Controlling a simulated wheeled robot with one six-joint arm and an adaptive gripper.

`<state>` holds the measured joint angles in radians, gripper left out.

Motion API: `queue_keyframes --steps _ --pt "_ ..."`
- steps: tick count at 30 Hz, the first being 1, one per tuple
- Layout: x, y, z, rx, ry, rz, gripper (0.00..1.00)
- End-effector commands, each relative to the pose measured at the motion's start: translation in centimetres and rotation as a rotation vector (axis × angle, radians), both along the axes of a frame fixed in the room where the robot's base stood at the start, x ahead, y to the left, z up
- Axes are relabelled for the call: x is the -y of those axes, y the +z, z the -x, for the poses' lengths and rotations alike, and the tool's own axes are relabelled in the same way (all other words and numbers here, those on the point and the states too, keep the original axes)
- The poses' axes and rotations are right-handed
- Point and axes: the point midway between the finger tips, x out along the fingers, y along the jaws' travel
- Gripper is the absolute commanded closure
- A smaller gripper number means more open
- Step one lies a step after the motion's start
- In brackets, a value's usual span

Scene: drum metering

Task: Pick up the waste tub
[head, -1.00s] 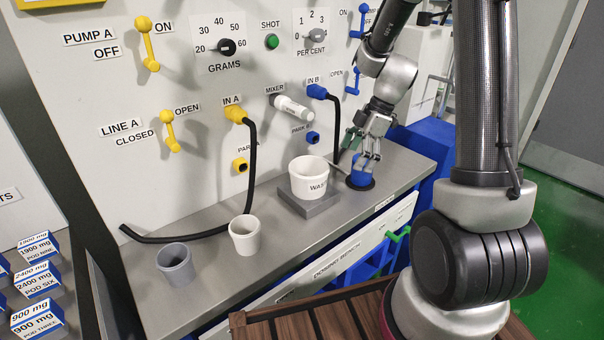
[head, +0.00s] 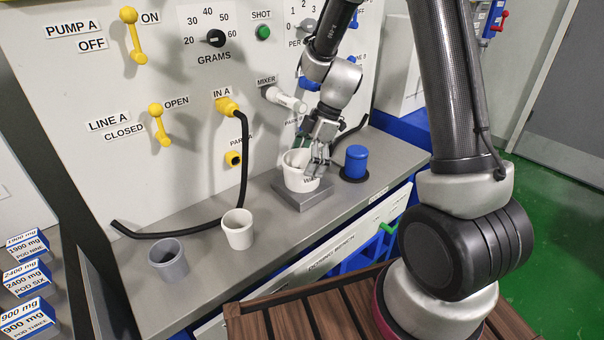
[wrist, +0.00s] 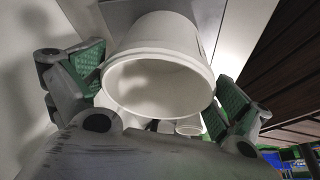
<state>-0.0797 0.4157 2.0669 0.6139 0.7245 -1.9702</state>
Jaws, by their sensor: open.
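The white waste tub (head: 297,178) stands on a grey square block (head: 312,199) on the steel bench, its label partly covered. In the wrist view the tub (wrist: 158,42) shows its round open rim between the green finger pads, with a gap towards each side. My gripper (head: 316,160) is open at the tub, its fingers in front of and over the tub's right part in the head view. The gripper also shows in the wrist view (wrist: 158,90). Whether either finger touches the tub cannot be told.
A blue capped cylinder (head: 356,162) stands right of the tub on a dark disc. A white cup (head: 238,229) and a grey cup (head: 168,259) stand to the left. A black hose (head: 243,165) runs from IN A down along the bench.

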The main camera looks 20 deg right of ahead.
Motion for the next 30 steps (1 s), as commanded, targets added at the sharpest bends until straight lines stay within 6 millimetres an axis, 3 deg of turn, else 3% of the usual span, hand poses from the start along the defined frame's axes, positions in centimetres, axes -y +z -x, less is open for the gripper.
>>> queue_keyframes --steps 2,12,18,30 --pt "-1.0 -0.2 0.1 0.000 0.002 0.001 0.00" --pt "-1.2 -1.1 0.0 0.000 0.000 0.000 0.02" --pt "-1.2 -1.1 0.0 0.000 0.000 0.000 0.37" --pt "-1.2 -0.5 0.0 0.002 0.001 0.000 0.38"
